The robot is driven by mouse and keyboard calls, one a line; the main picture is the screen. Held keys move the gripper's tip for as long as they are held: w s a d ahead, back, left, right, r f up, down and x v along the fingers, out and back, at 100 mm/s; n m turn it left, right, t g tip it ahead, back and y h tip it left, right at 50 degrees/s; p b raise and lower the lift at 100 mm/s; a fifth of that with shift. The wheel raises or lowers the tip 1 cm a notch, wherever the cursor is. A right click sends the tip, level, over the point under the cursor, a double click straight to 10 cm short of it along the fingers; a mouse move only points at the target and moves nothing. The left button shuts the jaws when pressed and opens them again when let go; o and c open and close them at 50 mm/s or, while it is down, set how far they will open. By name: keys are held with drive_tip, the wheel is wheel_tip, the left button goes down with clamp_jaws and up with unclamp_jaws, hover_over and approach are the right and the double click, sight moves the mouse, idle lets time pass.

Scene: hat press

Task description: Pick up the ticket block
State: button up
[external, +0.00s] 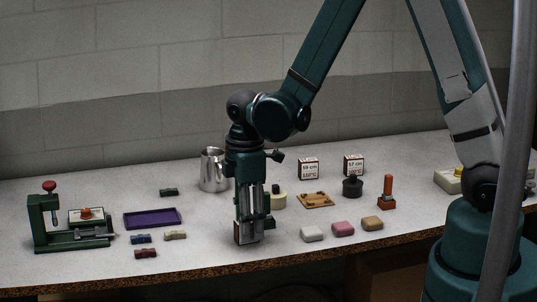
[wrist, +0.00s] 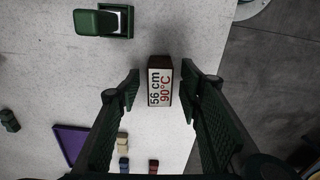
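A ticket block (wrist: 160,88), dark brown with a white face reading "56 cm" and "90°C", shows between my fingers in the wrist view. My gripper (wrist: 157,84) is open, with a finger on each side of the block and a visible gap to each. In the external view my gripper (external: 248,238) points straight down near the front edge of the table, with its fingertips low by the surface. The block is mostly hidden there behind the fingers. Two similar blocks, "59 cm" (external: 308,169) and "57 cm" (external: 353,165), stand at the back.
A green press (external: 70,240) stands at the far left, beside a purple tray (external: 153,218) and several small coloured blocks. A metal pitcher (external: 213,172) stands behind my gripper. Soap-like pieces (external: 343,228) lie to the right. The table's front edge (external: 220,269) is close.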

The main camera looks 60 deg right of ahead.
drive_tip(key=shift+c, duration=0.5)
drive_tip(key=c, duration=0.9)
drive_tip(key=shift+r, duration=0.15)
drive_tip(key=shift+r+p, duration=0.45)
drive_tip(key=shift+r, duration=4.4)
